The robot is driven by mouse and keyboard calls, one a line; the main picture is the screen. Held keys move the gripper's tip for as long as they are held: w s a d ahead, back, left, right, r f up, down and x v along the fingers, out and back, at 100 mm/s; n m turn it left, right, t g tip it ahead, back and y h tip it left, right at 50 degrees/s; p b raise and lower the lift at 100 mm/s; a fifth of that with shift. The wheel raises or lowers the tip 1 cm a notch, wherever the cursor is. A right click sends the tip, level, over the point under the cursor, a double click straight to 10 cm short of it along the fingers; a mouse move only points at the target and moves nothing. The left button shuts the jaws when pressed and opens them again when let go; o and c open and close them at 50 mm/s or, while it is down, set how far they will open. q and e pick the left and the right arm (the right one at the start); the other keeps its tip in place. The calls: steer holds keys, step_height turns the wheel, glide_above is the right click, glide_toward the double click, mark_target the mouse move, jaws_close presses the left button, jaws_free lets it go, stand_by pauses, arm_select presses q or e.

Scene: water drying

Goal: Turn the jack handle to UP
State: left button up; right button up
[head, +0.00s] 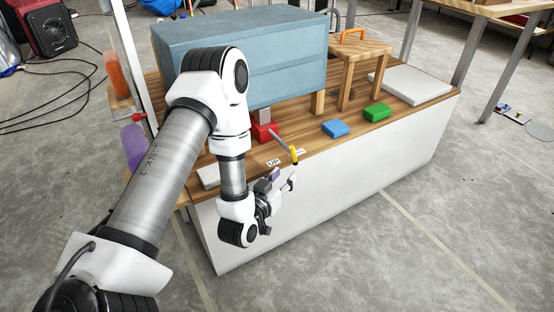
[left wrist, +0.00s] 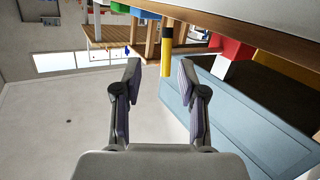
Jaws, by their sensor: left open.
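The jack has a red body (head: 263,132) on the wooden bench, under the blue-grey cabinet. Its handle is a thin bar with a yellow grip (head: 294,155) that points out past the bench's front edge. A white label reading UP (head: 273,162) lies left of the grip; a second label is mostly hidden behind the handle. My left gripper (head: 288,181) is open and empty, just below and in front of the grip. In the left wrist view the yellow grip (left wrist: 167,50) shows beyond and between the two open fingertips (left wrist: 161,73), apart from them. My right gripper is out of view.
The blue-grey cabinet (head: 270,52) stands above the jack. A blue block (head: 335,128) and a green block (head: 377,112) lie to the right on the bench. A wooden stool (head: 362,50) and a white slab (head: 415,84) are farther right. Floor in front is clear.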

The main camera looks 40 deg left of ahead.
mark_target(291, 151)
arm_select(q)
steer(key=shift+n+t+y, duration=0.3)
steer(key=shift+t+y, duration=0.2)
steer(key=shift+t, duration=0.4)
steer(key=w+a+r, duration=0.1)
steer(key=w, duration=0.1)
steer(key=w+a+b, duration=0.1)
steer(key=w, duration=0.2)
steer(key=w+r+b, duration=0.1)
steer(key=w, duration=0.1)
steer(key=shift+w+a+r, duration=0.3)
steer(key=shift+w+a, duration=0.05)
steer(key=shift+a, duration=0.05)
steer(key=shift+w+r, duration=0.1)
steer(key=shift+w, duration=0.35)
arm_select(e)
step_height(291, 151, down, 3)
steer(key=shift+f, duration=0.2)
arm_select(q)
steer(key=shift+c, duration=0.3)
jaws_close()
